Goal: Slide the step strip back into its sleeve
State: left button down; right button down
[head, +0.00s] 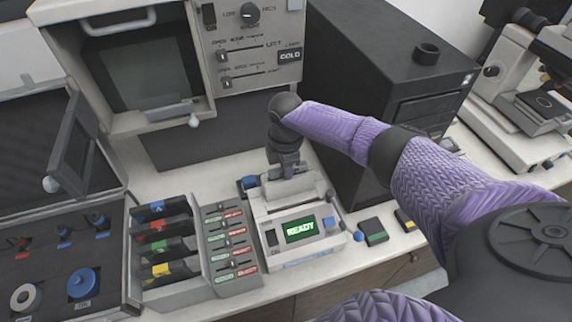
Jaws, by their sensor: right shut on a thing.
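My right gripper (287,168) points down over the back of a small light-grey instrument (271,236) with a green READY display. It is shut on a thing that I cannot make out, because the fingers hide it. The fingertips are close to the instrument's raised grey top part (290,188); I cannot tell if they touch it. I cannot pick out the step strip or its sleeve for certain. My left gripper is not in view.
A rack of colour-marked slots (142,283) and a panel of labelled sliders (232,246) stand left of the instrument. Small dark blocks with green (373,232) and yellow (405,221) marks lie to its right. A large black cabinet (385,70) rises behind. The counter's front edge is close.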

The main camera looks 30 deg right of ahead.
jog(key=c, duration=0.5)
grip_release()
notch_tip(320, 180, up, 9)
jog(key=shift+r+p, duration=0.1)
jog(key=shift+p, duration=0.8)
jog(key=shift+r, duration=0.45)
